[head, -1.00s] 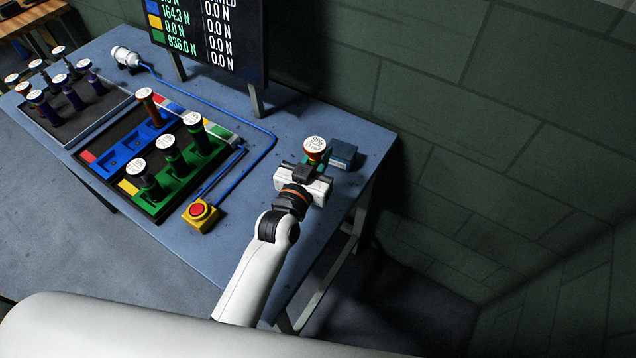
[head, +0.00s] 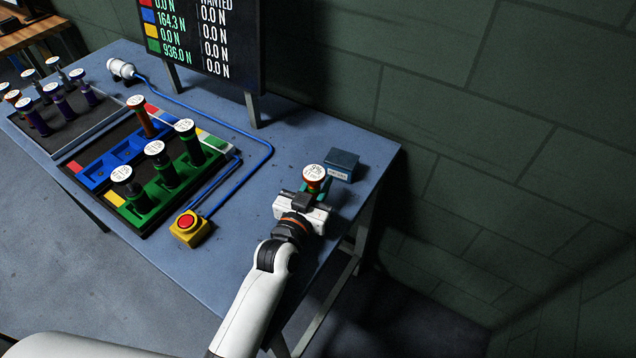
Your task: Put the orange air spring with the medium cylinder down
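An orange air spring (head: 314,184) with a round white, labelled cap stands roughly upright at the right end of the blue table (head: 245,185). Teal-green shows beside the body. I cannot tell whether its foot touches the table. Another orange-brown spring (head: 143,122) stands in the blue section of the rack (head: 101,177).
Several dark springs stand in the rack's green section (head: 148,212). A tray (head: 88,130) with purple and other springs lies at left. A dark blue box (head: 342,165) sits just behind the held spring. A red-buttoned yellow box (head: 188,228), blue cable and force display (head: 205,45) are nearby.

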